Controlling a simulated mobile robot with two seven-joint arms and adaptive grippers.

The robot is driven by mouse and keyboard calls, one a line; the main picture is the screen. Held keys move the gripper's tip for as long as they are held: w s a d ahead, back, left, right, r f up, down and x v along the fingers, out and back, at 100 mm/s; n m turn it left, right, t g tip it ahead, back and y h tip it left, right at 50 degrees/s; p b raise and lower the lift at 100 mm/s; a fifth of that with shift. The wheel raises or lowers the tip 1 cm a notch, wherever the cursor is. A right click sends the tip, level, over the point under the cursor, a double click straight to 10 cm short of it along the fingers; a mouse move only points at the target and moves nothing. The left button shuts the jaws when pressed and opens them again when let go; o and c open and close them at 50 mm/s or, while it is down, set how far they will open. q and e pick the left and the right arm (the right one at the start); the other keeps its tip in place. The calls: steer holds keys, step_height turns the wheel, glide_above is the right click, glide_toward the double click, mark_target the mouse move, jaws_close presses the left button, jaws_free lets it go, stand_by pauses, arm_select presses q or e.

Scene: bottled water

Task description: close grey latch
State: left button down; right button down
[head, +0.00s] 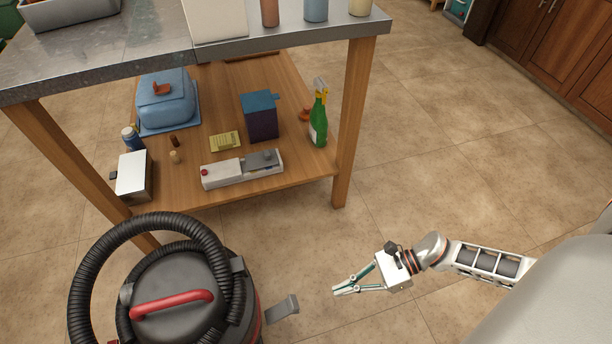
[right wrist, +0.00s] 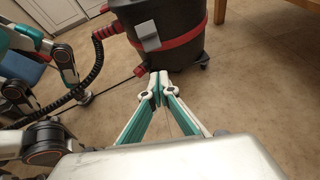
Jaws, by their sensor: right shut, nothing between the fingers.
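The grey latch (head: 282,308) is a flat plate on the side of the black and red vacuum cleaner (head: 180,290), sticking outward from the tank in the head view. It also shows in the right wrist view (right wrist: 148,36), on the tank above my fingertips. My right gripper (head: 337,291) is shut and empty, to the right of the latch and apart from it. Its fingertips meet in the right wrist view (right wrist: 160,80), pointing toward the vacuum. Parts of my left arm show at the left of the right wrist view, but its fingers are unclear.
A black hose curls over the vacuum's left side, and a red handle (head: 172,303) crosses its lid. A wooden table (head: 345,120) with a loaded lower shelf stands behind. Tiled floor (head: 460,180) is open to the right of the table.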

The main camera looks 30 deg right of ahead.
mark_target(284, 311)
arm_select(q)
steer(key=shift+w+d+r+n+b, duration=0.1)
steer(key=shift+w+d+n+b, duration=0.2)
steer(key=shift+w+d+n, duration=0.1)
arm_select(e)
steer(key=w+a+f+n+g, duration=0.1)
steer(key=w+a+f, duration=0.1)
steer(key=a, duration=0.7)
steer(key=shift+w+f+n, duration=0.35)
steer(key=shift+w+n, duration=0.05)
steer(key=shift+w, duration=0.1)
arm_select(q)
steer(key=shift+s, duration=0.1)
